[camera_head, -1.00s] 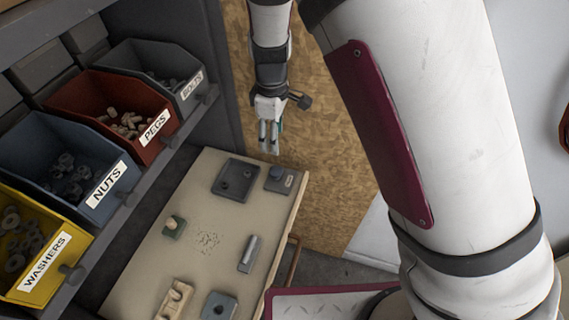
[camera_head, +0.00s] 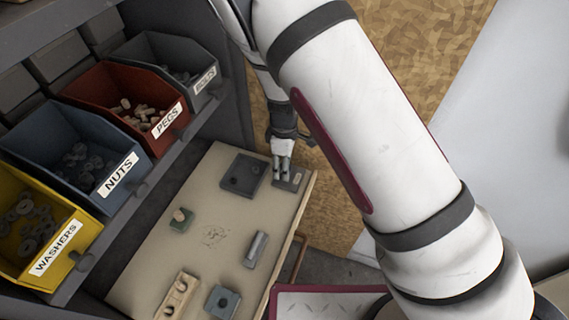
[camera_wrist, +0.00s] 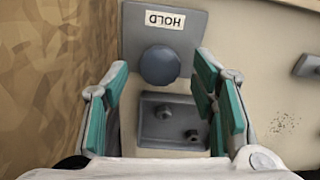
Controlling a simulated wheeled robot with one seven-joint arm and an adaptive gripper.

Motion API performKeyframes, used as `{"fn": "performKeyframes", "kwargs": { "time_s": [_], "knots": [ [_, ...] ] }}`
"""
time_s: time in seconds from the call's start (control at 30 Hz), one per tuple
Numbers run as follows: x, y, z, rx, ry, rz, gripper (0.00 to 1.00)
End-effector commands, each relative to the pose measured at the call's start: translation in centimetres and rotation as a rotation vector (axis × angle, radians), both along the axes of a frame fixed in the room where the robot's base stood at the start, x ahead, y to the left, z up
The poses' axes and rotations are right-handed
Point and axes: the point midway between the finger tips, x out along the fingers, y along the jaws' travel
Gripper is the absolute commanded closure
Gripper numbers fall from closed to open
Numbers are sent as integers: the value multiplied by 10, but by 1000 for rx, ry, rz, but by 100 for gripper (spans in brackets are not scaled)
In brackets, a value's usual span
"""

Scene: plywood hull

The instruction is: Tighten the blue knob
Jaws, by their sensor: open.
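The blue knob (camera_wrist: 160,65) is a round, dull blue cap on a grey plate (camera_wrist: 185,22) with a white label that reads HOLD upside down in the wrist view. In the wrist view my gripper (camera_wrist: 160,88) is open, with teal pads on both sides of the knob and gaps between the pads and the knob. In the head view my gripper (camera_head: 283,165) is over the plate (camera_head: 290,182) at the board's far right corner, and its fingers hide the knob there.
A dark plate with two small studs (camera_wrist: 175,120) lies beside the knob plate. Labelled bins, including the red PEGS bin (camera_head: 95,88), line the left.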

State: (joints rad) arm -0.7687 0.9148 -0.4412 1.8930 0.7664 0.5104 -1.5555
Motion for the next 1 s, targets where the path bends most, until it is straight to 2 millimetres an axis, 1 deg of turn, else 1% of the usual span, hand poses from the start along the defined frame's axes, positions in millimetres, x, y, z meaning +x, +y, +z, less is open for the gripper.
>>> {"fn": "performKeyframes", "kwargs": {
  "time_s": [0.13, 0.37, 0.4, 0.47, 0.5, 0.57, 0.6, 0.87, 1.0],
  "knots": [
    [0, 0, -7, 0, -1, -1, 48],
    [0, 0, -7, 0, -1, -1, 48],
    [0, 0, -7, 0, -1, -1, 50],
    [0, 0, -7, 0, -1, -1, 63],
    [0, 0, -7, 0, -1, -1, 72],
    [0, 0, -7, 0, -1, -1, 86],
    [0, 0, -7, 0, -1, -1, 95],
    [0, 0, -7, 0, -1, -13, 96],
    [1, 0, -7, 1, -1, -52, 96]
  ]
}}
